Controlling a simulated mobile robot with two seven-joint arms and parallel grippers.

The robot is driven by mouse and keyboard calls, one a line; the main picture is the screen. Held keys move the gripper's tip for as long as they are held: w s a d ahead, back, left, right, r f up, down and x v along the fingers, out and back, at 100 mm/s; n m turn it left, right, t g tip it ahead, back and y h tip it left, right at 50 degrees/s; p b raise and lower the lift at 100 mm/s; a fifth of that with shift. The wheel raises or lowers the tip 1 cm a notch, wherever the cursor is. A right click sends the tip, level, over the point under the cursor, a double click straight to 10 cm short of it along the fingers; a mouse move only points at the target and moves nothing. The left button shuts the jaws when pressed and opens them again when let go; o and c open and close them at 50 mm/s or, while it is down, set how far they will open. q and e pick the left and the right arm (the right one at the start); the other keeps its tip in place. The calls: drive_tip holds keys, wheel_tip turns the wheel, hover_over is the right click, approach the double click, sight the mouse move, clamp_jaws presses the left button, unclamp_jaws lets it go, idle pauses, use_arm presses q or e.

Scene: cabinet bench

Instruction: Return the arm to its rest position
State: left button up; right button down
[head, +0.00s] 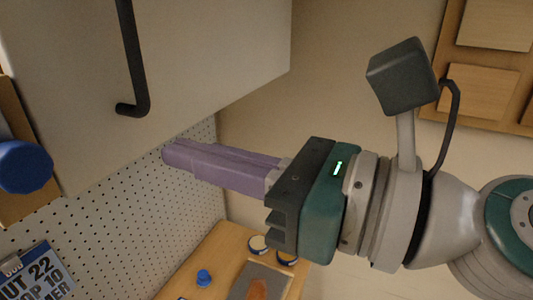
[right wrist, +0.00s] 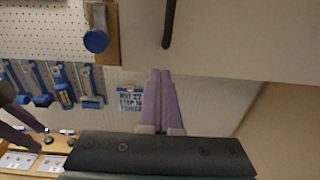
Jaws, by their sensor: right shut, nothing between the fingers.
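My right gripper (head: 172,153) reaches in from the right in the head view, its purple fingers pressed together and pointing left, with nothing between them. In the right wrist view its fingers (right wrist: 160,76) lie side by side below the cabinet. The pale cabinet (head: 215,45) has a black bar handle (head: 134,60), which stands apart from the fingertips. My left gripper (right wrist: 26,128) shows at the left edge of the right wrist view, its two purple fingers spread apart over the bench. It is out of the head view.
A white pegboard (head: 150,220) with blue-handled tools (right wrist: 62,85) and a sign (head: 38,275) is behind. A blue round object (head: 25,167) is at the left. Small items lie on the wooden bench (head: 215,255) below. A wooden panel (head: 450,75) hangs at upper right.

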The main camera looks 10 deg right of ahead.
drive_tip(key=s+d+f+n+g+h+p, duration=0.2)
drive_tip(key=s+d+f+n+h, duration=0.3)
drive_tip(key=n, duration=0.8)
drive_tip(key=s+d+f+n+g+h+p, duration=0.3)
drive_tip(key=s+d+f+n+g+h, duration=0.2)
drive_tip(key=s+d+n, duration=0.8)
drive_tip(key=f+n+h, duration=0.1)
drive_tip(key=h, duration=0.2)
drive_tip(key=shift+f+n+h, duration=0.15)
drive_tip(key=shift+n+h, duration=0.15)
drive_tip(key=shift+h, duration=0.1)
drive_tip(key=shift+s, duration=0.1)
drive_tip(key=c, duration=1.6)
unclamp_jaws()
